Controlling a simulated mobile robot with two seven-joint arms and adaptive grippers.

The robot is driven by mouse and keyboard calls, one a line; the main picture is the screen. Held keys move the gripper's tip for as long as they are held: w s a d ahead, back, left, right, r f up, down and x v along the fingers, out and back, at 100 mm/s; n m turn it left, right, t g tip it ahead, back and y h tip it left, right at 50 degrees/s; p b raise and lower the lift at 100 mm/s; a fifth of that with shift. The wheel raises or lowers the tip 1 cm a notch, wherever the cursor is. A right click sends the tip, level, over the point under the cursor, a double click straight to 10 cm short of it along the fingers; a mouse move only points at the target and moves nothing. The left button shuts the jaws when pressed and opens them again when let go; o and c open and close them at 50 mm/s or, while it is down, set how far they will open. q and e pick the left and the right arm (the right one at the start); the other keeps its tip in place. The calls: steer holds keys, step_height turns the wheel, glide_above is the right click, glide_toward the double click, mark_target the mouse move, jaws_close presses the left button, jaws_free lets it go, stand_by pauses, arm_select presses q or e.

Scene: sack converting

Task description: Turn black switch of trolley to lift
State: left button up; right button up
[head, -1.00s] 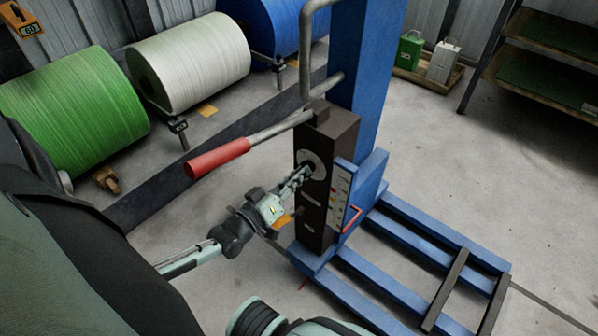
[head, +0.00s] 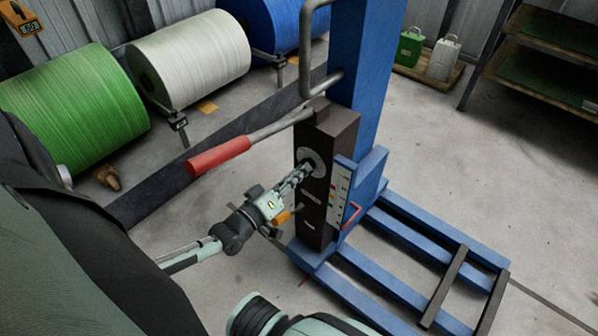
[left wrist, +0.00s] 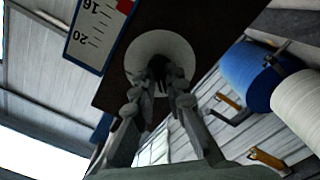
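The trolley has a blue mast (head: 365,60) and a dark brown control box (head: 318,222). On the box face is a round light plate (head: 308,155), also in the left wrist view (left wrist: 162,42). The black switch (left wrist: 159,68) is at the middle of that plate, mostly hidden by my fingers. My left gripper (head: 306,168) is at the plate, and in the left wrist view its two fingers (left wrist: 158,82) close in on either side of the switch. They appear shut on it. My right gripper is not in view.
A red-handled lever (head: 218,156) sticks out leftward above my left gripper. An orange-tipped lever (head: 284,216) is just below it. A scale plate (head: 338,195) and red hook (head: 352,215) are on the box's right. Green (head: 75,110), white (head: 190,62) and blue (head: 270,25) rolls stand behind.

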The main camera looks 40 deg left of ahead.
arm_select(q)
steer(key=shift+o, duration=1.3)
steer(key=shift+s, duration=0.1)
steer(key=s+a, duration=0.1)
steer(key=s, duration=1)
steer(key=shift+s, duration=0.4)
